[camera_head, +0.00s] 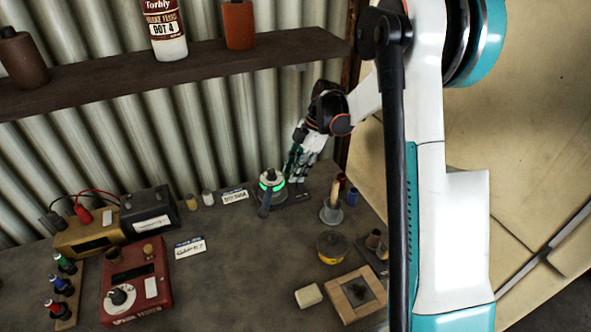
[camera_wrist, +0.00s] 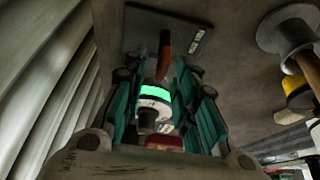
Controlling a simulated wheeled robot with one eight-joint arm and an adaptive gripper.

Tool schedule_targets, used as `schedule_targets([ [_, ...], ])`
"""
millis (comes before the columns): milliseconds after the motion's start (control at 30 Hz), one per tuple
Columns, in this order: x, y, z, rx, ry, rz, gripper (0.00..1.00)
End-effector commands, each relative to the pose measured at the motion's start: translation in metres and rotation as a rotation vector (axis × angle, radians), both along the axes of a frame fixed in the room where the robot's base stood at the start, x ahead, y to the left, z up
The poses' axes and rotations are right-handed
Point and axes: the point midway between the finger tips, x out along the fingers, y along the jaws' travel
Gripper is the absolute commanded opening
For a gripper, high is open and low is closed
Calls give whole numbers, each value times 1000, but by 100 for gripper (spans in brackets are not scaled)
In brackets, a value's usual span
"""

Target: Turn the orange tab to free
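The orange tab (camera_wrist: 165,60) shows in the wrist view as a narrow upright piece beside a dark plate (camera_wrist: 185,22) with pale marks. Close to it is a round white device with a glowing green band (camera_wrist: 155,92). The device (camera_head: 270,184) also shows in the head view on the bench, with a grey-blue handle (camera_head: 265,206) at its front. My gripper (camera_wrist: 160,75) has its teal fingers spread, one on each side of the tab, with gaps showing. In the head view my gripper (camera_head: 295,160) hangs just right of and behind the device; the tab is not clear there.
A grey spool on a stand (camera_head: 331,208) and a yellow-black tin (camera_head: 331,246) stand right of the device. A small label card (camera_head: 235,197) lies left. A red box (camera_head: 137,283) is at front left. Corrugated wall and a shelf (camera_head: 200,63) bound the back.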

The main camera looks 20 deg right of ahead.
Motion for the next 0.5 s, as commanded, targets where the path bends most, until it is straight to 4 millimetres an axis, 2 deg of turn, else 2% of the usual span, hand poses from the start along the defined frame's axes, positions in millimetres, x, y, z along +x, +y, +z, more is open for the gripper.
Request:
schedule_targets([
  [333,0,-1,4,1,0,-1,29],
  [500,0,-10,24,1,0,-2,29],
])
